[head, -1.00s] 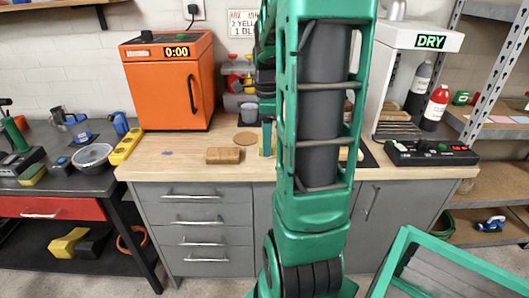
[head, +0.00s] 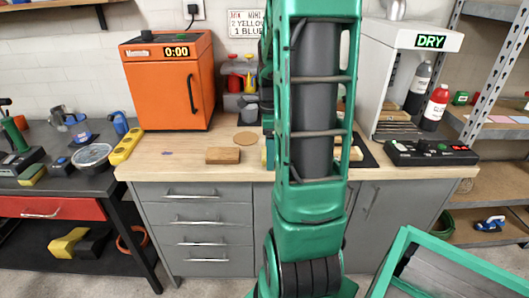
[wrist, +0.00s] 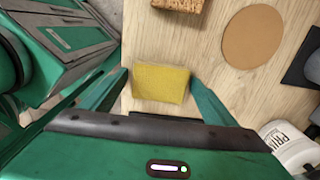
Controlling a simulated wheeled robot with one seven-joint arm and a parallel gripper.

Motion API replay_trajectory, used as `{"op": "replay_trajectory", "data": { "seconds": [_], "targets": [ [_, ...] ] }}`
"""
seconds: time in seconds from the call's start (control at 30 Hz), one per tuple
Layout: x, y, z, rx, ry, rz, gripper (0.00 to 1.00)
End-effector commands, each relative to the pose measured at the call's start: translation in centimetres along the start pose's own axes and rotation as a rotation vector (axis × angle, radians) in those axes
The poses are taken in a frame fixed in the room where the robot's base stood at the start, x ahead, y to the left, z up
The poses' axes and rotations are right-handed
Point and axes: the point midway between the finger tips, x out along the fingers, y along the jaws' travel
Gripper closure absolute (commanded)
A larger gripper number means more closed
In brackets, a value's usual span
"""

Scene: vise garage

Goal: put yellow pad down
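The yellow pad (wrist: 161,83) is a flat, rough-surfaced block seen from above in the wrist view. My gripper (wrist: 160,78) has one finger at each side of it and appears shut on it. The pad is over the wooden worktop (wrist: 225,95), close to its front edge. I cannot tell whether its underside touches the wood. In the head view my arm hides most of the gripper and the pad; only a teal finger shows beside the arm.
A brown block (head: 223,155) and a round cork disc (head: 246,139) lie beyond the pad. A white labelled container (wrist: 290,145) stands at right in the wrist view. An orange oven (head: 168,85) stands at the back left.

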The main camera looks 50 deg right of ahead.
Motion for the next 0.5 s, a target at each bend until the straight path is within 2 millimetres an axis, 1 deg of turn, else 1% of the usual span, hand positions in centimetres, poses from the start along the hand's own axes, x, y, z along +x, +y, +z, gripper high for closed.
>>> {"op": "replay_trajectory", "data": {
  "seconds": [0.33,0.43,0.5],
  "targets": [
    [-0.2,0.0,0.1,-0.002,0.0,0.0,0.16],
    [-1.0,-0.1,0.1,-0.002,0.0,-0.003,0.16],
    [-2.0,0.0,0.1,-0.002,0.0,-0.003,0.16]
  ]
}}
